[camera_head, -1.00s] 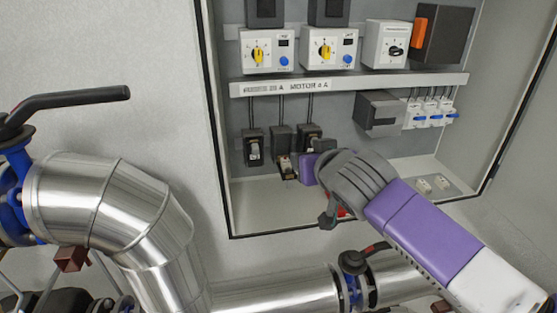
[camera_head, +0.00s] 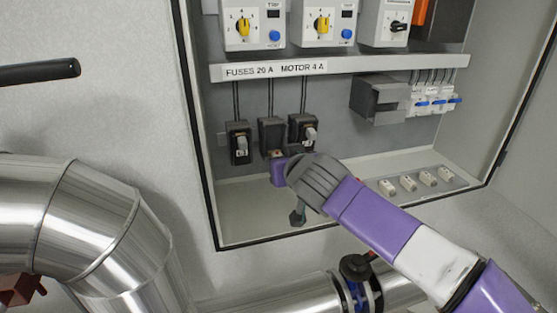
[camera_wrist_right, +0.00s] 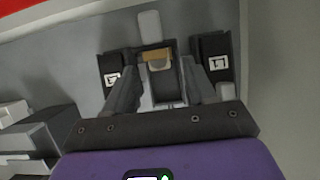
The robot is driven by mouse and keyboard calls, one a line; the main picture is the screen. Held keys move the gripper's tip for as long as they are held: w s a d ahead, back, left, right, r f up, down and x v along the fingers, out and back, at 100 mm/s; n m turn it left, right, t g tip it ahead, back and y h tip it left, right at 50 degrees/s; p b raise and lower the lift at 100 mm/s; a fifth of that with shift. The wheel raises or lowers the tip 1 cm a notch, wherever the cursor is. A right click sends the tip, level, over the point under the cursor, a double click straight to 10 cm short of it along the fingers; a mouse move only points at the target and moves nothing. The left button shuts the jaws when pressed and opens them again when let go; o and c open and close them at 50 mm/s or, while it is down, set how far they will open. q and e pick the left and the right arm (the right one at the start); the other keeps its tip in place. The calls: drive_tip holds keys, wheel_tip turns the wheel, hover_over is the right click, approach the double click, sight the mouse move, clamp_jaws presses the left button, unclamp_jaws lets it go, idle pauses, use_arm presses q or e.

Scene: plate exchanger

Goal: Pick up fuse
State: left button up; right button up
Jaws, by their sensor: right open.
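Three dark fuse holders hang in a row in the cabinet: left (camera_head: 239,142), middle (camera_head: 271,132) and right (camera_head: 304,130). My right gripper (camera_head: 277,157) is at the lower end of the middle holder. In the right wrist view its open fingers (camera_wrist_right: 160,72) stand either side of a pale fuse with a tan end (camera_wrist_right: 157,58). I cannot tell whether the fingers touch it. Several loose pale fuses, one of them here (camera_head: 409,182), sit on a grey strip on the cabinet floor. My left gripper is not in view.
The cabinet's dark front edge (camera_head: 330,231) runs below my right arm. A label rail (camera_head: 340,67) crosses above the holders. A grey box (camera_head: 378,99) and blue-levered breakers (camera_head: 436,98) are to the right. Large metal pipes (camera_head: 75,220) fill the lower left.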

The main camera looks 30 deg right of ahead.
drive_tip(key=x, duration=0.2)
drive_tip(key=shift+w+f, duration=0.1)
drive_tip(key=shift+w, duration=0.15)
drive_tip(key=shift+s, duration=0.1)
clamp_jaws()
